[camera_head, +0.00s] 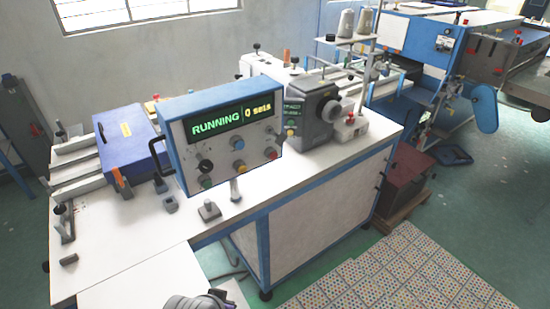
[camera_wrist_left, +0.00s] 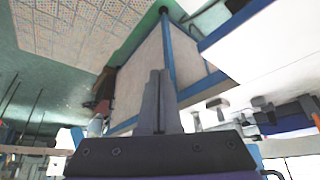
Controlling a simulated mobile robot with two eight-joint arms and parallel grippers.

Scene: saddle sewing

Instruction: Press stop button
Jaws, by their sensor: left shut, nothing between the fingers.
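A blue-framed control panel (camera_head: 222,112) stands on the white machine table (camera_head: 150,243) in the head view. Its display (camera_head: 216,123) reads "RUNNING" in green. Below it are a dark knob (camera_head: 205,166), blue buttons (camera_head: 238,143), a green button (camera_head: 206,182) and a red button (camera_head: 271,153). Button labels are too small to read, so which is marked stop cannot be told. My left gripper (camera_wrist_left: 159,76) is shut and empty in the left wrist view, its fingers apart from the panel. A grey part of my arm shows at the head view's bottom edge. My right gripper is not in view.
A grey sewing head (camera_head: 316,105) stands right of the panel. A blue box (camera_head: 128,145) with a black handle lies to its left. Small metal blocks (camera_head: 209,210) sit on the table in front of the panel. Patterned floor tiles (camera_head: 400,270) lie at the lower right.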

